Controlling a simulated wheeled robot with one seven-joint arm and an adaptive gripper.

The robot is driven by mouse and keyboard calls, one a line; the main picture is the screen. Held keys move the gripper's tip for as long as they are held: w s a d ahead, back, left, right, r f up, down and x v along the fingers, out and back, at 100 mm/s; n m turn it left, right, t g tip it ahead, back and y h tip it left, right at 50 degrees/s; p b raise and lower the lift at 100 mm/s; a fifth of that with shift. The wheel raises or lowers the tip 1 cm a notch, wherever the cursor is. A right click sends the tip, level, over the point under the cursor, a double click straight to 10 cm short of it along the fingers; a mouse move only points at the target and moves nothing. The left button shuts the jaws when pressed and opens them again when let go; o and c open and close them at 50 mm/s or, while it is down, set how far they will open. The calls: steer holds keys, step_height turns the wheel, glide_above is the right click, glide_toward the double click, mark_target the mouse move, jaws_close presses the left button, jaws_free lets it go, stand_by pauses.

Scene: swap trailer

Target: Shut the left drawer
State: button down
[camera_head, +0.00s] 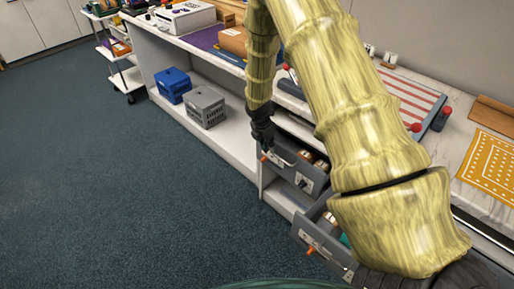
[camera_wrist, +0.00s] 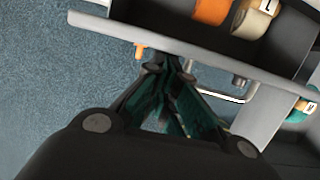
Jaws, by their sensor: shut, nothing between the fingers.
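The left drawer (camera_head: 284,168) is grey and stands pulled out under the counter. Its front also crosses the wrist view as a pale strip (camera_wrist: 112,29), with a metal handle (camera_wrist: 240,92) and an orange peg (camera_wrist: 139,50). An orange roll (camera_wrist: 211,10) and a cream roll marked L (camera_wrist: 256,16) lie inside. My gripper (camera_head: 266,148) is shut and empty at the left end of the drawer front. In the wrist view its fingertips (camera_wrist: 170,67) are close to the front, beside the handle; contact is unclear.
A second grey drawer (camera_head: 316,240) stands open to the right, partly hidden by my arm. A blue crate (camera_head: 173,85) and a grey crate (camera_head: 206,107) sit on the low shelf at left. The blue carpet (camera_head: 110,190) in front is clear.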

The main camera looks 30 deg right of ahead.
steer(key=shift+w+d+p, duration=0.2)
steer(key=shift+d, duration=0.45)
steer(key=shift+w+d+p, duration=0.15)
steer(key=shift+w+d, duration=0.05)
steer(key=shift+d, duration=0.45)
